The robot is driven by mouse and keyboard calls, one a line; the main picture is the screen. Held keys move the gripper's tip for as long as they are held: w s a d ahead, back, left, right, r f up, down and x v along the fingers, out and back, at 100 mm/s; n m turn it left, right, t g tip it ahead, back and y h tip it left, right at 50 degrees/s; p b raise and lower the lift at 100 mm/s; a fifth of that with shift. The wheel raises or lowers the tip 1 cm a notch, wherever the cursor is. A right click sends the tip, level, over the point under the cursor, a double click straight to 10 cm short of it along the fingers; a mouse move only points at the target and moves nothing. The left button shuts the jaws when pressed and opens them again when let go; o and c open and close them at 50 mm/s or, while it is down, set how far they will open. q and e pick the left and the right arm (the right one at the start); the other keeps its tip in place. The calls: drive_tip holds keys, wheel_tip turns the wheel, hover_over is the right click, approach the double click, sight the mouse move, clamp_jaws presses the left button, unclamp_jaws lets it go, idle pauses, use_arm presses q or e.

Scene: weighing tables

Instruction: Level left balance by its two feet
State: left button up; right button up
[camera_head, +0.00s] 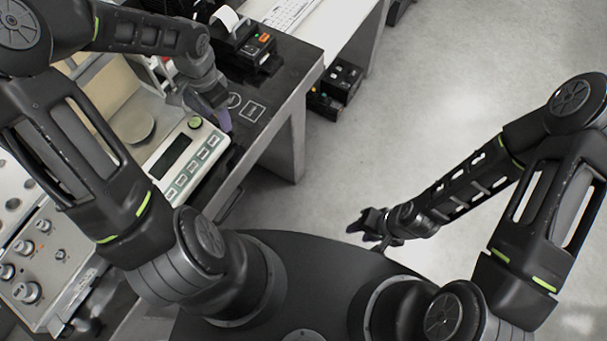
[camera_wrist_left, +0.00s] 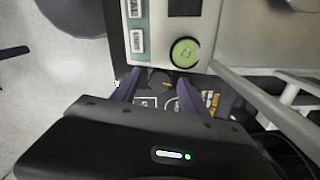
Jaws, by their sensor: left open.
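The balance (camera_head: 199,156) stands on the dark table at the left, with a dark display, a row of keys and a round pan. Its green round level (camera_head: 195,122) is at the corner near my left gripper. The level also shows in the left wrist view (camera_wrist_left: 184,53); I cannot make out its bubble surely. My left gripper (camera_head: 222,118) is open beside that corner, fingers pointing down. In the left wrist view a dark round foot knob (camera_wrist_left: 160,82) with an orange mark shows between the fingers. The other foot is hidden. My right gripper (camera_head: 375,226) hangs over the floor, far from the balance.
A black printer (camera_head: 247,47) with a paper roll stands behind the balance on the dark table (camera_head: 292,76). A panel with several knobs (camera_head: 35,262) is at the lower left. A black box (camera_head: 336,85) sits beyond the table edge. The floor at the right is clear.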

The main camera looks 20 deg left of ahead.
use_arm(q)
drive_tip(key=shift+n, duration=0.6)
wheel_tip(320, 180, up, 8)
drive_tip(key=shift+b, duration=0.35)
drive_tip(key=shift+d+f, duration=0.15)
drive_tip(key=shift+w, duration=0.1)
